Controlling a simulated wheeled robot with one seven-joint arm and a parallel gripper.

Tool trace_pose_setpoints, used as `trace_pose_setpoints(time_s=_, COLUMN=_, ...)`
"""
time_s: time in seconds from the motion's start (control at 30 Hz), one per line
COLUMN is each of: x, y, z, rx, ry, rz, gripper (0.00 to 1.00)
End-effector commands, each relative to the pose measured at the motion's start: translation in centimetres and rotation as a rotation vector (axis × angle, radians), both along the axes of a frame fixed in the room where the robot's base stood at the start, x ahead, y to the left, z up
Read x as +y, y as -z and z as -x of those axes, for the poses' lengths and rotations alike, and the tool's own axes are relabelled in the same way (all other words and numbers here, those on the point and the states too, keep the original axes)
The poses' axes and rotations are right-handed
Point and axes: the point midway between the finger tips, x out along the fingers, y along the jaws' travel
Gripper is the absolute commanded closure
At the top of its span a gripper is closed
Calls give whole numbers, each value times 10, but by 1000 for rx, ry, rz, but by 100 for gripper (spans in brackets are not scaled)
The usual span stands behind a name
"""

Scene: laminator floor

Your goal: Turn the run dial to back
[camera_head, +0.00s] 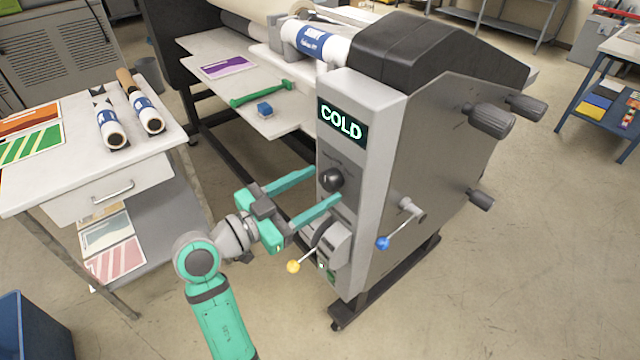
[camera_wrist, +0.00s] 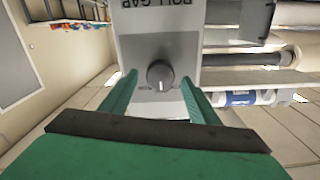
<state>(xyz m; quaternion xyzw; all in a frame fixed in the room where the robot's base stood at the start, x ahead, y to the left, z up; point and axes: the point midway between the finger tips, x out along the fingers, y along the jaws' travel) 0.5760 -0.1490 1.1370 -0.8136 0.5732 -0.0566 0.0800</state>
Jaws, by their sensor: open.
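A black round dial (camera_head: 331,180) sits on the grey front panel (camera_head: 350,88) of the laminator, below a display (camera_head: 341,124) reading COLD. The dial shows in the wrist view (camera_wrist: 160,74) with a pale pointer mark toward the bottom of that picture. Its own label cannot be read. My gripper (camera_head: 325,185) is open, its two green fingers reaching toward the panel on either side of the dial. In the wrist view the dial appears between the fingertips (camera_wrist: 158,82); whether they touch it cannot be told.
Below the dial are a yellow-tipped lever (camera_head: 293,266) and, on the side, a blue-tipped crank (camera_head: 383,243). An upside-down ROLL GAP label (camera_wrist: 160,3) shows in the wrist view. A white table (camera_head: 70,180) with rolls stands left.

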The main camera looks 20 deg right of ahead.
Motion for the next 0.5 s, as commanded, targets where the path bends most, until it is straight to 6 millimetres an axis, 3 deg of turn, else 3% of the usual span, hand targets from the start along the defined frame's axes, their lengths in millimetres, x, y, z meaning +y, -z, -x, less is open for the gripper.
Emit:
trace_pose_setpoints(time_s=0.2, x=-13, y=0, z=-6, rx=1, ry=-5, rz=0, gripper=45)
trace_pose_setpoints(time_s=0.5, x=-13, y=0, z=-7, rx=0, ry=-7, rz=-1, gripper=45)
